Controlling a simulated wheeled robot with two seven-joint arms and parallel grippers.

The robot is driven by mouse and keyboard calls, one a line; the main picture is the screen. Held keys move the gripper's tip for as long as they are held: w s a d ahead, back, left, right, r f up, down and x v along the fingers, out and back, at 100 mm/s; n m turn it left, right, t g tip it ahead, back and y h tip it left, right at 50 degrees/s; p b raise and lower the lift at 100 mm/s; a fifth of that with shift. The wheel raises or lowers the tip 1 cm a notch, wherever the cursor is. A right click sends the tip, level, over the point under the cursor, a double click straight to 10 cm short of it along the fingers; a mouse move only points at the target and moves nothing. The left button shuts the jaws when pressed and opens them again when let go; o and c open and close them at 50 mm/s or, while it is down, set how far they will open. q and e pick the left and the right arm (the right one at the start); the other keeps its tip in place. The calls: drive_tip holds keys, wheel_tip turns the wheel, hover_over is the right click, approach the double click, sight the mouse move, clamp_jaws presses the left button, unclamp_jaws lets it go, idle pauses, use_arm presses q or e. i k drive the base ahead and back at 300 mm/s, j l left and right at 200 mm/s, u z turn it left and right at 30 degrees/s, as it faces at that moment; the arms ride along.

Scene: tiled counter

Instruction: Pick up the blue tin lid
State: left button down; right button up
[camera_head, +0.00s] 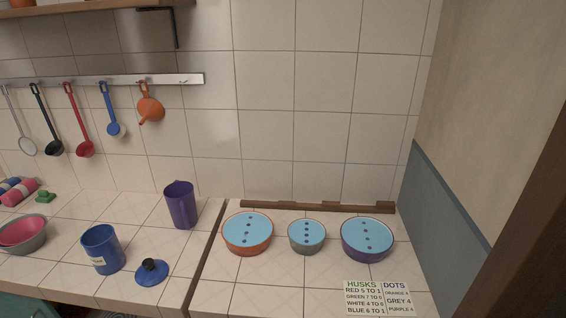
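The blue tin lid (152,273) lies flat on the tiled counter, with its dark knob facing up. The open blue tin (102,249), with a pale label on its front, stands upright just to the left of the lid, apart from it. Neither of my grippers shows in the head view, so I cannot see how they stand or whether they hold anything.
A purple pitcher (181,205) stands behind the lid. A raised dark wood strip (207,257) runs to its right. Beyond are orange (247,246), grey (307,247) and purple (367,254) bowls and a printed card (378,298). Nested bowls (22,236) sit left.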

sight(151, 272)
drive_tip(key=u, duration=1.3)
